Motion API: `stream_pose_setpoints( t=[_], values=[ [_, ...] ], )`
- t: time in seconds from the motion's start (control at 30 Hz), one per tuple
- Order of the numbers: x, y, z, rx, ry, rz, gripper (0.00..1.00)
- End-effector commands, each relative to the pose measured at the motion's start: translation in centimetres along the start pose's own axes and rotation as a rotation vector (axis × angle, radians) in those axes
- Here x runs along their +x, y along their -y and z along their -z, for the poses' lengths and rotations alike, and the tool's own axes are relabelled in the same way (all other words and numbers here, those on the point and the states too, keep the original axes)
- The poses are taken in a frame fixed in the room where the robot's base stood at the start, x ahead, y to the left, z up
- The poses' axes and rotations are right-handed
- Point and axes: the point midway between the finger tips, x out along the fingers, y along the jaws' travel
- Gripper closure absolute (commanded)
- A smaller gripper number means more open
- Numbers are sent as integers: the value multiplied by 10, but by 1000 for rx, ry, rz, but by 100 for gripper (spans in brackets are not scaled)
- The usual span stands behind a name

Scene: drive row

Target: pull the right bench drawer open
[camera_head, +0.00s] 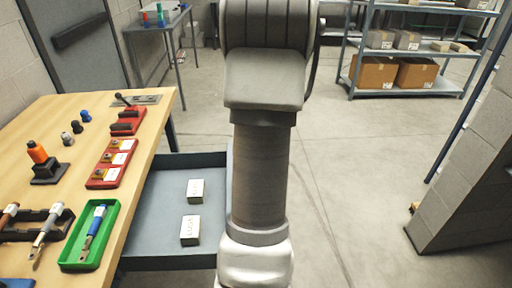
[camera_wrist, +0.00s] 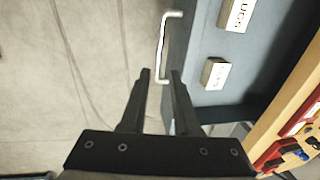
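The right bench drawer (camera_head: 160,205) is a grey-blue tray standing out from under the wooden bench, its inside visible from above. It also shows in the wrist view (camera_wrist: 215,45). Its pale bar handle (camera_wrist: 163,40) sits on the drawer's front. My gripper (camera_wrist: 159,73) is at the handle, with one dark finger on each side of the bar. Gaps show between the fingers and the bar, so the gripper looks open. In the head view my arm hides the gripper and the handle.
Two labelled pale boxes (camera_head: 195,190) (camera_head: 190,230) lie in the drawer. The wooden bench (camera_head: 150,120) on the left carries a green tray (camera_head: 75,255), red holders and tools. Open floor (camera_head: 365,180) lies to the right, before a grey block wall (camera_head: 465,195).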

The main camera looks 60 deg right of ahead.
Motion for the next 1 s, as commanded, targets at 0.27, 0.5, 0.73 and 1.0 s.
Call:
stream_pose_setpoints(
  t=[0.27, 0.5, 0.73, 1.0],
  values=[
    [-54, 0, 0, -1, -2, -1, 70],
    [-67, 0, 0, 0, 0, -1, 70],
    [-67, 0, 0, 0, 0, 0, 70],
    [-67, 0, 0, 0, 1, 0, 70]
  ],
)
